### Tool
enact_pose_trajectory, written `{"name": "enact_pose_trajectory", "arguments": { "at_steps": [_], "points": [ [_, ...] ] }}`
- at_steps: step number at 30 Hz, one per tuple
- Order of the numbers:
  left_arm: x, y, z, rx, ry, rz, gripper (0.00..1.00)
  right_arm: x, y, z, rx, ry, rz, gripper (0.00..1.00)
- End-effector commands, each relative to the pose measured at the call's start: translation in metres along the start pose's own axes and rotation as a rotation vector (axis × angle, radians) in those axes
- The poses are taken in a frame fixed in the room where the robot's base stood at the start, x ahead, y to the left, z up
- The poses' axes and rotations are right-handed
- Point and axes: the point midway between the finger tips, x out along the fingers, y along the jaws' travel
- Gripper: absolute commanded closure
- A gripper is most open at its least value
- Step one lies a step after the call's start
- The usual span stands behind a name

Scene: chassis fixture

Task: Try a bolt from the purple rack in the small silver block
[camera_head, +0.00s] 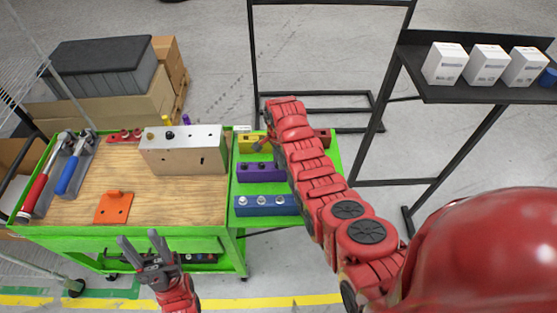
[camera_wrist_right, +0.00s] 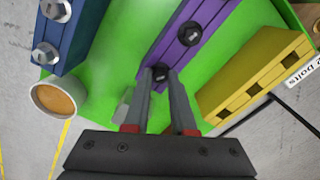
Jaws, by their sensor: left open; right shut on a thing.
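The purple rack (camera_head: 258,173) lies on the green side shelf between the blue and yellow racks. In the right wrist view the purple rack (camera_wrist_right: 206,22) holds another dark bolt (camera_wrist_right: 189,34). My right gripper (camera_wrist_right: 160,73) is shut on a dark bolt at the purple rack; I cannot tell whether the bolt is still seated. In the head view my right arm hides much of this gripper. A silver block (camera_head: 182,150) with holes stands on the wooden top. Which block is the small one is unclear. My left gripper (camera_head: 145,247) is open and empty in front of the cart.
The blue rack (camera_head: 266,205) with several silver bolts and the yellow rack (camera_wrist_right: 255,80) flank the purple one. A round cup (camera_wrist_right: 38,95) stands near the blue rack.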

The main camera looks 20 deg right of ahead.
Motion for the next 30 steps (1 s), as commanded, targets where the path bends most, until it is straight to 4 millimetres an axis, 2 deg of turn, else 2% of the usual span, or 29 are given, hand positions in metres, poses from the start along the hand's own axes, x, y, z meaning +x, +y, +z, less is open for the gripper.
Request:
{"name": "enact_pose_trajectory", "arguments": {
  "at_steps": [16,30],
  "points": [
    [0.001,0.0,0.0,0.0,0.0,0.0,0.5,-0.003,0.0,0.0,0.0,0.0,0.0,1.0],
    [0.016,-0.001,-0.003,0.0,0.0,0.0,0.5,-0.041,0.0,0.0,0.0,0.0,0.001,1.0]
  ]
}}
